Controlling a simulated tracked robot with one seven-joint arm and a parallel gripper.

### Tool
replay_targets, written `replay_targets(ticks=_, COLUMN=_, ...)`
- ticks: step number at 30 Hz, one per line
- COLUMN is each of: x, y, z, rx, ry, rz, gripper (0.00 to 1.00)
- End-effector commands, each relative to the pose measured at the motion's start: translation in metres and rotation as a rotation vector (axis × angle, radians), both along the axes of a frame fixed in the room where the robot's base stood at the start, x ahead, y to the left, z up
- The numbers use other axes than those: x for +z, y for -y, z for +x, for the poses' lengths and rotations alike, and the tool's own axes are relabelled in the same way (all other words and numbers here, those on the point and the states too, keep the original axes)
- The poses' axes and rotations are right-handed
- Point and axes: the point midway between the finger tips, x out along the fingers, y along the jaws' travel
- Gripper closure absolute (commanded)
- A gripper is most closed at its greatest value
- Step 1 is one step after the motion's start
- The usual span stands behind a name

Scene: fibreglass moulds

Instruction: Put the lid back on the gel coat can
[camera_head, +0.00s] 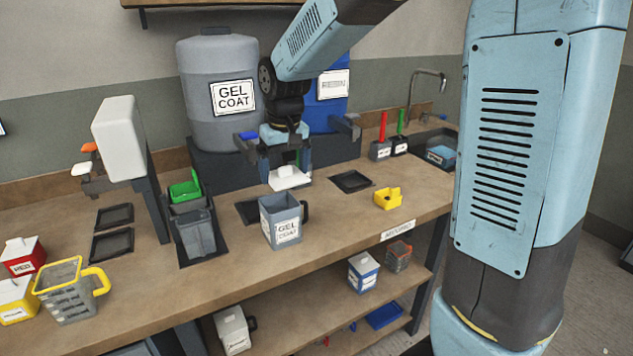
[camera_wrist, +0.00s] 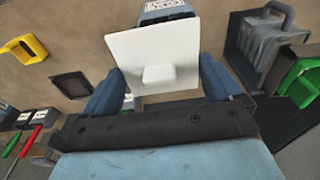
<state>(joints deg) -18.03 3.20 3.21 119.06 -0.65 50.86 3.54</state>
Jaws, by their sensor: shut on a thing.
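The gel coat can (camera_head: 280,222) is a grey square can with a dark handle on its right side and a "GEL COAT" label. It stands upright near the front of the bench. The white square lid (camera_head: 289,180) has a raised block on top. My gripper (camera_head: 287,168) is shut on the lid and holds it above the bench, just behind the can's top and apart from it. In the wrist view the lid (camera_wrist: 155,52) lies between the fingers, and part of the can (camera_wrist: 166,9) shows beyond its edge.
A large grey gel coat drum (camera_head: 212,125) and a blue drum stand behind my gripper. A dark caddy (camera_head: 194,235) with a green scoop stands left of the can.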

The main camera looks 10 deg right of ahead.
Motion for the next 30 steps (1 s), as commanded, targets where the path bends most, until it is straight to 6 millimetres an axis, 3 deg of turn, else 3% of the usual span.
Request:
replay_targets(ticks=3, x=0.006, y=-0.015, z=0.007, rx=0.001, ry=0.001, rz=0.000, gripper=0.36)
replay_targets(ticks=8, x=0.004, y=-0.020, z=0.009, rx=-0.002, ry=0.000, rz=-0.001, gripper=0.36)
replay_targets(ticks=30, x=-0.049, y=-0.019, z=0.009, rx=-0.001, ry=0.001, rz=-0.002, gripper=0.36)
